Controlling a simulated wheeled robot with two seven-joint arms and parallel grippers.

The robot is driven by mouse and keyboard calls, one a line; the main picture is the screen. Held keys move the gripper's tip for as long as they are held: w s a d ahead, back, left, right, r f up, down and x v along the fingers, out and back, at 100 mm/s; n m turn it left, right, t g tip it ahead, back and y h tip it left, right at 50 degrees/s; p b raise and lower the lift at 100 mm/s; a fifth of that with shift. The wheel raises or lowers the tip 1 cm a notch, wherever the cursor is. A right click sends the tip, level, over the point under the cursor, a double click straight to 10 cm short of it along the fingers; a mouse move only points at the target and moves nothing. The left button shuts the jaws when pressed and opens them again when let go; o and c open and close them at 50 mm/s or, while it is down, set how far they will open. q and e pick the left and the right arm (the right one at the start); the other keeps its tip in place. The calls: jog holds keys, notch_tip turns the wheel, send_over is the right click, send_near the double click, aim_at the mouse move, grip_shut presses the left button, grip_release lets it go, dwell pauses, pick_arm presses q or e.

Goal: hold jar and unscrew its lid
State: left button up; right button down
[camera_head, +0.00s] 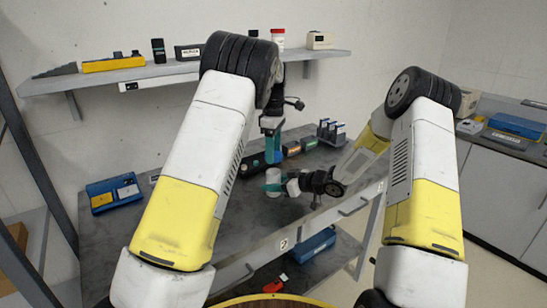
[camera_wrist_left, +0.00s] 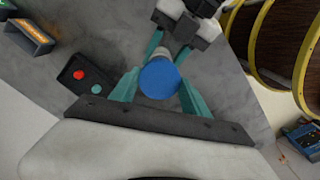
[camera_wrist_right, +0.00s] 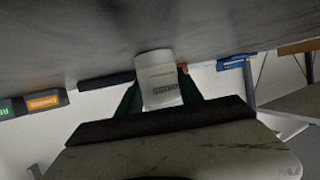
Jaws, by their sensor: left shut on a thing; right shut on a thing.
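The white jar (camera_head: 273,181) is upright above the grey workbench, between the fingers of my right gripper (camera_head: 272,187). In the right wrist view the pale jar with a dark label (camera_wrist_right: 158,80) sits between the teal fingers, and its top is hidden. The blue lid (camera_wrist_left: 159,80) shows as a round disc between the teal fingers of my left gripper (camera_wrist_left: 158,92), which points down from above. In the head view the blue lid (camera_head: 273,157) is just over the jar. I cannot tell whether they touch. Both grippers are shut on their things.
The grey bench (camera_head: 130,232) has free room at its front left. A blue case (camera_head: 113,194) lies at its left. A dark box with red and green buttons (camera_wrist_left: 88,78) is close to the left gripper.

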jog(key=c, duration=0.7)
grip_release()
